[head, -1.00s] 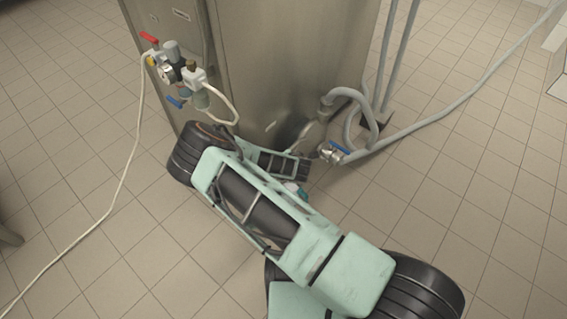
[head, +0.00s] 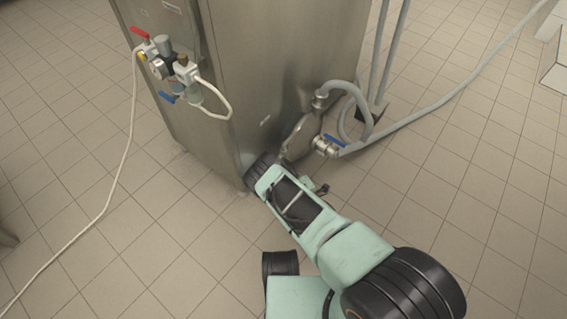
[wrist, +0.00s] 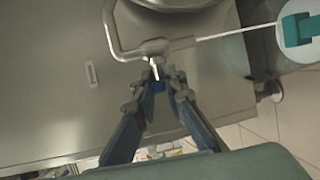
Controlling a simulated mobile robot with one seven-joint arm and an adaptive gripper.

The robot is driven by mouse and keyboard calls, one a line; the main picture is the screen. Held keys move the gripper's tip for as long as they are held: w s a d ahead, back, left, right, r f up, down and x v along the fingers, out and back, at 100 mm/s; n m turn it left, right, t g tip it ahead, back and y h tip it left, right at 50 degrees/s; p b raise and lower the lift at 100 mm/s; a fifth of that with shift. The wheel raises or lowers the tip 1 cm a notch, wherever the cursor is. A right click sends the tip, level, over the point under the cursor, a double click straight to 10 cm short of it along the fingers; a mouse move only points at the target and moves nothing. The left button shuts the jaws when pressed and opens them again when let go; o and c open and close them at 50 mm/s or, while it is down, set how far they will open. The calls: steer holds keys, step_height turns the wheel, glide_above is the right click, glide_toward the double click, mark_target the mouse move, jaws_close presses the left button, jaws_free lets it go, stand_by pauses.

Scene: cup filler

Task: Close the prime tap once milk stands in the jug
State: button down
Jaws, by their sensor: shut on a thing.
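In the wrist view the prime tap (wrist: 152,47) is a small metal body on a curved pipe beside the steel cabinet. A thin white line (wrist: 235,32), like a milk stream, runs from the tap towards the jug (wrist: 285,52) at the right edge. The jug looks white and round with a teal part and is cut off by the frame. I cannot tell how much milk stands in it. In the head view my arm hides gripper, tap and jug.
The steel cabinet (head: 268,60) stands close beside my arm. A red-handled and blue-handled valve group (head: 165,65) with a white hose is on its left face. A grey hose (head: 430,115) with a blue-levered valve (head: 326,146) joins at the right. Tiled floor is open around.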

steer(key=shift+a+f+t+y, duration=0.1)
steer(key=shift+f+t+y, duration=0.2)
steer(key=shift+t+y, duration=0.15)
steer(key=shift+a+t, duration=0.15)
steer(key=shift+t, duration=0.1)
steer(key=c, duration=2)
jaws_free()
steer(key=shift+m, duration=0.3)
steer(key=shift+r, duration=0.3)
step_height(320, 180, up, 10)
steer(key=shift+w+a+f, duration=0.1)
steer(key=shift+f, duration=0.05)
